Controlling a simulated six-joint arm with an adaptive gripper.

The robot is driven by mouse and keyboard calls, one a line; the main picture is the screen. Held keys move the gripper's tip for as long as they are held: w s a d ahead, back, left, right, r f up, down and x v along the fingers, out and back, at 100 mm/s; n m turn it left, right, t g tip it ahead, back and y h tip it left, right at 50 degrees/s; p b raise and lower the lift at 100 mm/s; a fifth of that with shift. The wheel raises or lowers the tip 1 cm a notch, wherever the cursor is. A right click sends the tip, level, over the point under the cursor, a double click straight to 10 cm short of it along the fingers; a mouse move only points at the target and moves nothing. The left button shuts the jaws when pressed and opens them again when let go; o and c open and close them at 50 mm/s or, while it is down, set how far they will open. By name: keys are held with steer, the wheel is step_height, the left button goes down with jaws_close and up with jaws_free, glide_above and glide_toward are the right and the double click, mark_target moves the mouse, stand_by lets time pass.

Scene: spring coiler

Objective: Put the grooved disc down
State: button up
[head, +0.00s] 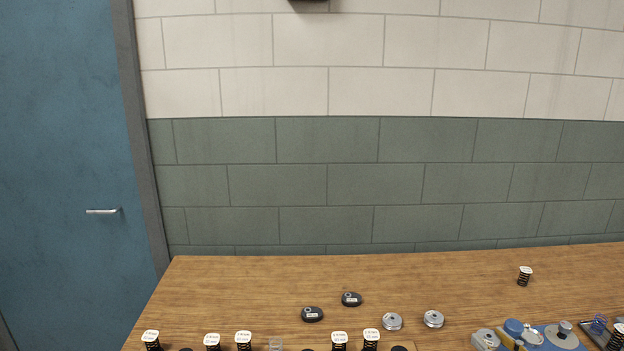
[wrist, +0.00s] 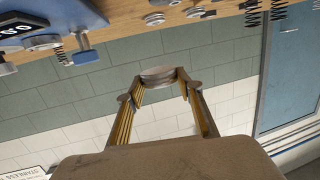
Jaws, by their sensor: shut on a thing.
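My gripper (wrist: 159,84) shows only in the wrist view. It is shut on a grey metal disc (wrist: 157,73), held between the fingertips with the wall behind it. The disc looks like the grooved disc, but its groove is too small to make out. The wrist view is upside down, with the table at its top, and the held disc is clear of the table. In the head view two similar silver discs, one on the left (head: 392,321) and one on the right (head: 433,318), lie on the wooden table (head: 230,290).
Two black labelled pieces (head: 312,314) (head: 352,299) lie left of the silver discs. Black springs with white tags (head: 243,340) line the front edge, and another spring (head: 525,276) stands at the back right. A blue and grey device (head: 530,338) sits front right. The back left tabletop is clear.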

mark_target(488, 331)
steer(key=shift+w+d+r+m+h, duration=0.1)
steer(key=shift+w+m+h, duration=0.15)
steer(key=shift+w, duration=0.1)
steer(key=shift+w+d+r+m+h, duration=0.1)
steer(key=shift+w+m+h, duration=0.05)
steer(key=shift+w+h, duration=0.15)
steer(key=shift+w+a+r+m+h, duration=0.1)
steer(key=shift+w+m+h, duration=0.2)
steer(key=shift+w+h, duration=0.15)
steer(key=shift+w+a+r+m+h, duration=0.1)
steer(key=shift+w+m+h, duration=0.2)
steer(key=shift+w+h, duration=0.1)
steer(key=w+a+r, duration=0.1)
steer(key=w+a, duration=0.1)
steer(key=a, duration=0.9)
steer(key=w+a+r, duration=0.2)
steer(key=a, duration=1)
steer(key=shift+w+a+r, duration=0.15)
steer(key=shift+a+r, duration=0.05)
steer(key=shift+a, duration=0.1)
steer(key=shift+d, duration=0.1)
